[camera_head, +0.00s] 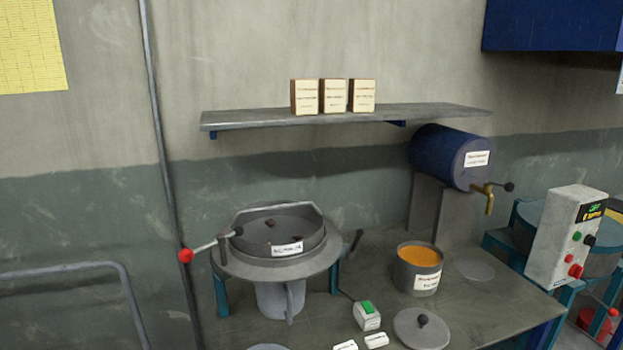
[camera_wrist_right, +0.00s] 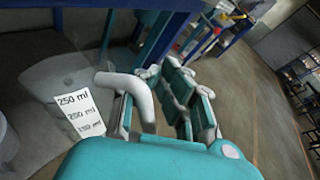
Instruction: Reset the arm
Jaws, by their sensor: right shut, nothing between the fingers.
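My right gripper (camera_wrist_right: 168,95) shows in the right wrist view with teal and grey fingers. It is shut with nothing held between the fingers. A white curved handle (camera_wrist_right: 142,92) is close beside the left finger; whether they touch I cannot tell. To its left is a white label (camera_wrist_right: 80,113) marked 250 ml, seemingly on a grey vessel whose outline is hard to make out. Neither of my grippers shows in the head view, and my left gripper is in no view.
A grey worktable (camera_head: 350,275) holds a round machine (camera_head: 275,245), an orange-filled pot (camera_head: 418,268), a lid (camera_head: 421,328) and a green-button switch (camera_head: 367,315). A blue barrel (camera_head: 440,155) with a tap stands behind. A shelf (camera_head: 430,112) bears three boxes (camera_head: 333,96). A control box (camera_head: 565,235) is at right.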

